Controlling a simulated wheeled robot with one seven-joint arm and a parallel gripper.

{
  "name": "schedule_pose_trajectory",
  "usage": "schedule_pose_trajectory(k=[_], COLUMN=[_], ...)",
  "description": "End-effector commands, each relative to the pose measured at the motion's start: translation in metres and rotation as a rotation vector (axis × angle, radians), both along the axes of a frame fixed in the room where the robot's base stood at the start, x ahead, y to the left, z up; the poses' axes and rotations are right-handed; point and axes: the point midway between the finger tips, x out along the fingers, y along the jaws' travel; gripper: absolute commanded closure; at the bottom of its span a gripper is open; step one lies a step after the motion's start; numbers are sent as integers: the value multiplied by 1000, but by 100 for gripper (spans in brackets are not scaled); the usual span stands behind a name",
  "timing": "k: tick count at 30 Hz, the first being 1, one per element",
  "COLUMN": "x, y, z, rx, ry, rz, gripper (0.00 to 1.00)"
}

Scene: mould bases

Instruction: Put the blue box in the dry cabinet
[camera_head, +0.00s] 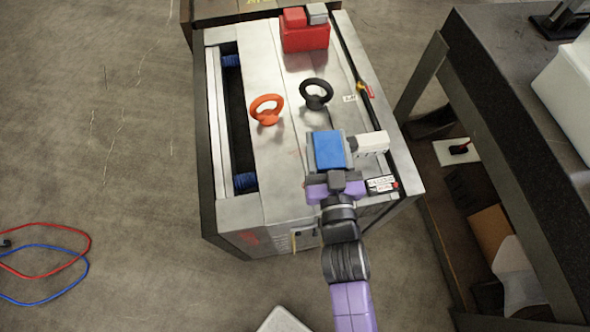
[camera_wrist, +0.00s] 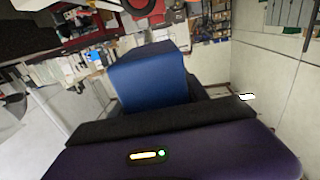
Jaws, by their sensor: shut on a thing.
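The blue box (camera_head: 330,149) is held between the fingers of my gripper (camera_head: 329,158), over the front right part of a grey metal block. I cannot tell from this view whether the box touches the block's top. In the wrist view the blue box (camera_wrist: 150,78) stands out beyond the dark gripper body, its lower end hidden. My gripper is shut on it. I cannot make out a dry cabinet for certain in either view.
The metal block (camera_head: 240,208) carries an orange ring (camera_head: 266,110), a black ring (camera_head: 316,94) and a red box (camera_head: 305,36). A white piece (camera_head: 369,144) is close right of the blue box. A dark table (camera_head: 500,70) stands at right. Cables (camera_head: 60,250) lie on the floor at left.

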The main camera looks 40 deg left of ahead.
Motion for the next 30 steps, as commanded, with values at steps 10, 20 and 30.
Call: schedule_pose_trajectory(k=[10, 20, 30], x=[-38, -38, -39], y=[62, 62, 63], z=[36, 15, -17], rx=[1, -1, 1], ry=[-1, 1, 1], rz=[99, 96, 99], gripper=[100, 100, 100])
